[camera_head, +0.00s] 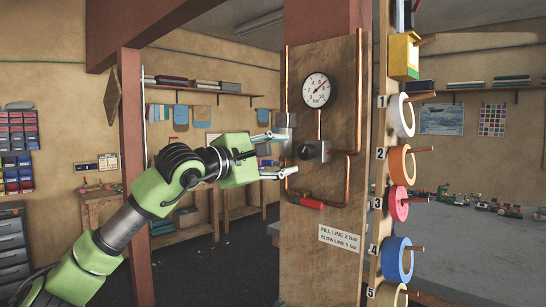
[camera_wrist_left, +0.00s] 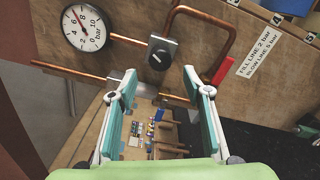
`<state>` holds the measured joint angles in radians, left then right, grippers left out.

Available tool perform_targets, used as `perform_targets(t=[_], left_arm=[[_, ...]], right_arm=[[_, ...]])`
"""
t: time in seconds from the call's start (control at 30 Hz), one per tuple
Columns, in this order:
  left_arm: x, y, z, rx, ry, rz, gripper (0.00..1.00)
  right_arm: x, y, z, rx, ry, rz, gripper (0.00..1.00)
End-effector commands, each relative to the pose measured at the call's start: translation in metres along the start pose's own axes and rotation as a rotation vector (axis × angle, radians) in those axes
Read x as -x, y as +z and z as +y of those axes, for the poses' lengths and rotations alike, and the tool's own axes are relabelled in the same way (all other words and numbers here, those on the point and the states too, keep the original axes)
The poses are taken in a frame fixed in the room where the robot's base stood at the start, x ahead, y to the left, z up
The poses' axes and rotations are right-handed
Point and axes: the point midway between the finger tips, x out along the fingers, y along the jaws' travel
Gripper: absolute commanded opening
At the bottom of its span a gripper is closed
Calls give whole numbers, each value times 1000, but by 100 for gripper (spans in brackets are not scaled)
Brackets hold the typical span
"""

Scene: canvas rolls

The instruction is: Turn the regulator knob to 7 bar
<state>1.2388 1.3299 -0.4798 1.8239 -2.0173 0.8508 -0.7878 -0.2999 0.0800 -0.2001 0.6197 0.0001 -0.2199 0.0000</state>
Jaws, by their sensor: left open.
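The regulator knob (camera_head: 306,152) is a dark round knob on a grey block, fixed to the copper piping of a wooden panel. The round white pressure gauge (camera_head: 318,90) sits above it, marked in bar. Its needle points up and right in the head view, but I cannot read the exact value. My left gripper (camera_head: 290,154) is open and empty, its fingers one above the other, just left of the knob. In the left wrist view the knob (camera_wrist_left: 158,55) lies just beyond the gap between the fingertips, apart from them; the gauge (camera_wrist_left: 84,27) is at the upper left.
A red-handled valve (camera_head: 307,203) sits below the knob, above a sign (camera_head: 339,238) reading fill line 2 bar, blow line 5 bar. Copper pipes (camera_head: 356,110) run along the panel. Coloured rolls (camera_head: 398,259) hang on pegs at the right.

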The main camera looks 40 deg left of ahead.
Motion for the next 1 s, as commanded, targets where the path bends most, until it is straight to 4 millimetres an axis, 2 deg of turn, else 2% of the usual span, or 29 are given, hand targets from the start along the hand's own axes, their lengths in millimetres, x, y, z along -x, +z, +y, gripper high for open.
perform_targets(t=[0.1, 0.3, 1.0], left_arm=[[17, -2, 0, -2, -1, 4, 45], [32, 0, 0, -1, 0, 0, 45], [33, 4, -4, 8, -6, -13, 45]], right_arm=[[0, 0, 0, 0, 0, 0, 0], [0, 0, 0, 0, 0, 0, 0], [0, 0, 0, 0, 0, 0, 0]])
